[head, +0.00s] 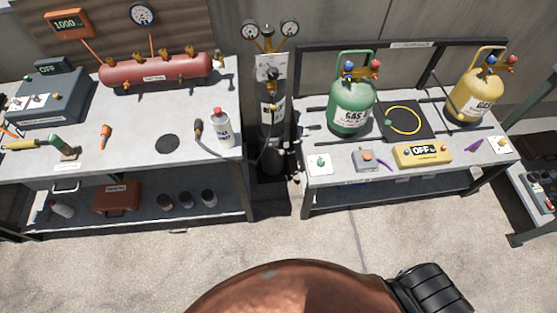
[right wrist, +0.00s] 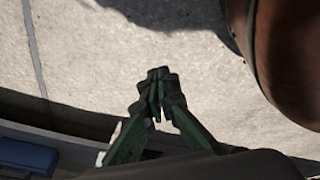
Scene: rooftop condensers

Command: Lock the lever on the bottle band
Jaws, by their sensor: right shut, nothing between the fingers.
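A tall dark bottle (head: 268,135) stands upright in the gap between the two benches in the head view. Two gauges on a brass fitting (head: 268,40) sit at its top, and a hose runs from it to the left bench. Its band and lever are too small and dark to make out. My right gripper (right wrist: 157,78) shows only in the right wrist view, over bare concrete floor. Its green fingers are together and empty, touching nothing, away from the bottle. My left gripper is not in view.
The left bench (head: 120,130) carries a red tank (head: 155,70) and a white bottle (head: 222,130). The right bench (head: 330,185) carries a green gas bottle (head: 351,105) and a yellow one (head: 474,95). The concrete floor (head: 130,265) before both benches is clear.

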